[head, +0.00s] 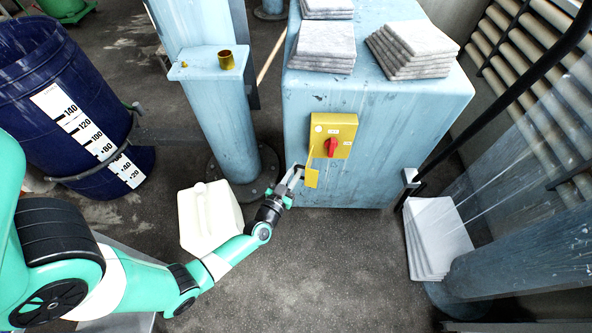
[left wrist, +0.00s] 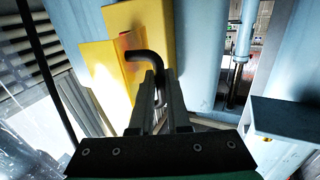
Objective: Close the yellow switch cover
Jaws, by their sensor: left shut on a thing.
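The yellow switch box (head: 345,124) with a red rotary knob (head: 331,147) is mounted on the front of the pale blue column block. Its yellow cover (head: 312,178) stands open, swung out at the lower left and seen partly edge-on; the knob is uncovered. In the left wrist view the cover (left wrist: 106,80) is at the left, with a dark bent handle (left wrist: 146,55) next to it. My left gripper (head: 294,176) is shut on this handle, just left of the cover; the fingers (left wrist: 160,95) are on either side of it. My right gripper is not in view.
Stacked grey bags (head: 412,48) lie on the pale blue block (head: 400,130), with more bags (head: 437,238) on the floor at right. A blue pillar (head: 222,125) and dark blue barrel (head: 60,90) stand left. The front floor is clear.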

